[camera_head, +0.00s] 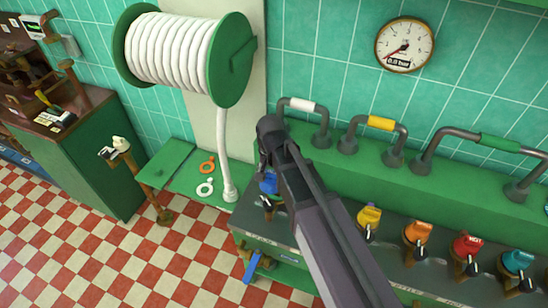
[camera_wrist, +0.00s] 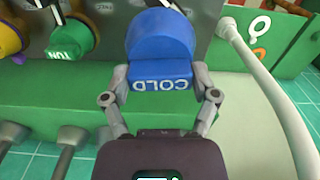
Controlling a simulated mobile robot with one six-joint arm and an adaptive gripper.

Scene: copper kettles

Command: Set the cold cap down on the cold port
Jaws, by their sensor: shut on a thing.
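The cold cap (camera_wrist: 160,60) is blue with the word COLD in white, and it fills the middle of the wrist view. My gripper (camera_wrist: 160,78) has a finger on each side of it and is shut on it. In the head view the blue cap (camera_head: 268,184) shows at the left end of the row of caps, above a black handle. My gripper there is mostly hidden by my own arm. The cold port under the cap is hidden, and I cannot tell whether the cap touches it.
A green cap (camera_wrist: 70,40) is close beside the blue one in the wrist view. Yellow (camera_head: 369,216), orange (camera_head: 417,232), red (camera_head: 467,246) and teal (camera_head: 517,262) caps stand along the row to the right. A white hose (camera_head: 223,150) hangs to the left. Bent pipes rise behind.

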